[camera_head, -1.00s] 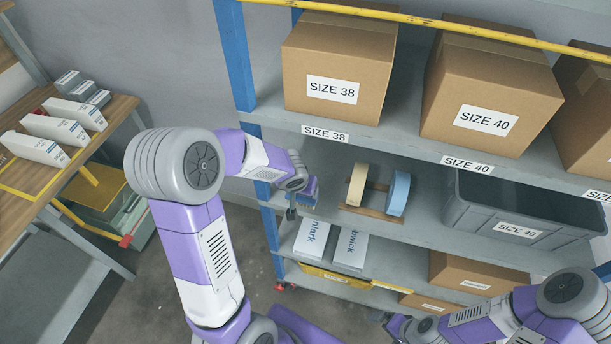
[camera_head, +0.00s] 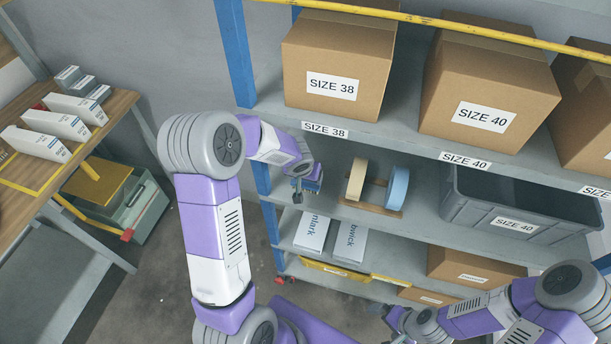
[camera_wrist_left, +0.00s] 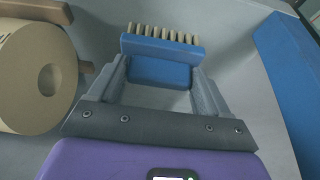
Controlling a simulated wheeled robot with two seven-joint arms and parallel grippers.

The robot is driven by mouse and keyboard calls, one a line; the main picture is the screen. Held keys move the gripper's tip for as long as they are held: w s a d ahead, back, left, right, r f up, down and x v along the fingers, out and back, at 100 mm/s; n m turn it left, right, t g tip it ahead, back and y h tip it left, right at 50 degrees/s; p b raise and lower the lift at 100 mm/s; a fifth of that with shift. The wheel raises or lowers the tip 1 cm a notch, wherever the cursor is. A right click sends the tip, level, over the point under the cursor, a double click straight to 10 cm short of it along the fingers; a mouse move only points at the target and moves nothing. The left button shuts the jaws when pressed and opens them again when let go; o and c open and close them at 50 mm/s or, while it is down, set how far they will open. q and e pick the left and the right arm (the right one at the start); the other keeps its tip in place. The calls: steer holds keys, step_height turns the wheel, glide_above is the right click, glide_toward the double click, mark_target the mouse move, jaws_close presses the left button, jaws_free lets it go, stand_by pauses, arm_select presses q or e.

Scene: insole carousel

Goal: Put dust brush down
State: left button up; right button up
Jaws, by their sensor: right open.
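The dust brush (camera_head: 313,183) is blue with pale bristles. In the left wrist view the brush (camera_wrist_left: 160,70) sits between both fingers, its bristles pointing away from the palm. My left gripper (camera_head: 300,186) is shut on its blue body; the wrist view shows the fingers (camera_wrist_left: 160,82) flanking it closely. In the head view they are at the left end of the middle shelf (camera_head: 430,225), beside the blue post. Whether the brush touches the shelf I cannot tell. My right gripper (camera_head: 392,322) is open at the bottom edge, low before the shelving, partly cut off.
A cream roll (camera_head: 357,178) and a blue roll (camera_head: 397,188) stand on a wooden holder right of the brush; the cream roll is close in the wrist view (camera_wrist_left: 40,80). A grey crate (camera_head: 480,213) stands farther right. The blue post (camera_head: 264,180) is close on the left.

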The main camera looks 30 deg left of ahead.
arm_select(q)
steer(key=o, duration=0.3)
steer(key=shift+r+p, duration=0.2)
steer(key=shift+p, duration=0.1)
steer(key=a+p+v, duration=0.1)
steer(key=p+v, duration=0.1)
steer(key=v, duration=0.9)
steer(key=s+d+f+g+h, duration=0.15)
steer(key=s+d+f, duration=0.25)
steer(key=d+f, duration=0.45)
steer(key=s+d+f+g+h, duration=0.1)
steer(key=s+d+f+h, duration=0.25)
steer(key=d+f, duration=0.45)
steer(key=shift+g, duration=0.55)
steer(key=s+d+f, duration=0.1)
steer(key=s+f, duration=0.2)
steer(key=s+d+f, duration=0.1)
steer(key=s+f, duration=0.2)
steer(key=s+d+f, duration=0.1)
steer(key=s+f, duration=0.2)
steer(key=s, duration=0.1)
steer(key=shift+s+d+f, duration=0.1)
steer(key=shift+d+f, duration=0.05)
steer(key=shift+f, duration=0.1)
